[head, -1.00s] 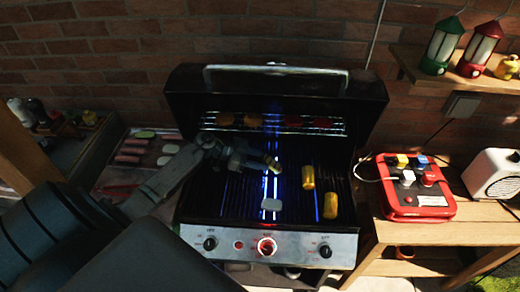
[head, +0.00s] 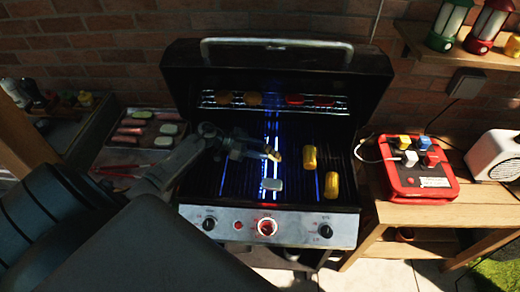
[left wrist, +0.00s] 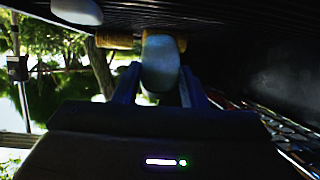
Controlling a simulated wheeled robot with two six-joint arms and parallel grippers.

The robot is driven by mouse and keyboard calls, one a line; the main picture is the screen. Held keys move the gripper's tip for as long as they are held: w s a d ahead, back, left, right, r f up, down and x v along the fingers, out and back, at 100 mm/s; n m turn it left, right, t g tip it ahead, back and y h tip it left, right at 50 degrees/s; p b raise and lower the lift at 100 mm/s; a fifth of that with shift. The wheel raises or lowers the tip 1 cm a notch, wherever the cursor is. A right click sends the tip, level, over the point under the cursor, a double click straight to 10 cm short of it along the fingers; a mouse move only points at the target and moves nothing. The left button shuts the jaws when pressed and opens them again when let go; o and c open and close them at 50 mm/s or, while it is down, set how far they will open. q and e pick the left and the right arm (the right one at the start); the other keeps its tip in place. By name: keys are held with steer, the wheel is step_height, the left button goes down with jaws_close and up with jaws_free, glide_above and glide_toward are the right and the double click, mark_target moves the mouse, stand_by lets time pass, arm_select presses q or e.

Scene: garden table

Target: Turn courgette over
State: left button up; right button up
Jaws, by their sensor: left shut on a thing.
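My left gripper (head: 262,152) is over the middle of the grill grate (head: 236,180). It is shut on a pale slice, seemingly the courgette (head: 278,155), which shows small and yellowish at its tips in the head view. In the left wrist view the courgette (left wrist: 160,65) stands between the two fingers (left wrist: 158,90), its pale rounded face toward the camera and the bars behind it. Whether it touches the bars cannot be told. My right gripper is not in view.
A pale piece (head: 271,184) lies on the grate just below the gripper. Two yellow corn pieces (head: 309,158) (head: 331,185) lie to the right. The raised lid and a warming rack (head: 330,103) with food stand behind. A food tray (head: 112,158) is at left, a red case (head: 420,188) at right.

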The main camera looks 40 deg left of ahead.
arm_select(q)
steer(key=shift+f, duration=0.3)
steer(key=shift+f+b, duration=0.25)
steer(key=shift+b, duration=0.05)
steer(key=shift+f, duration=0.5)
steer(key=o, duration=1)
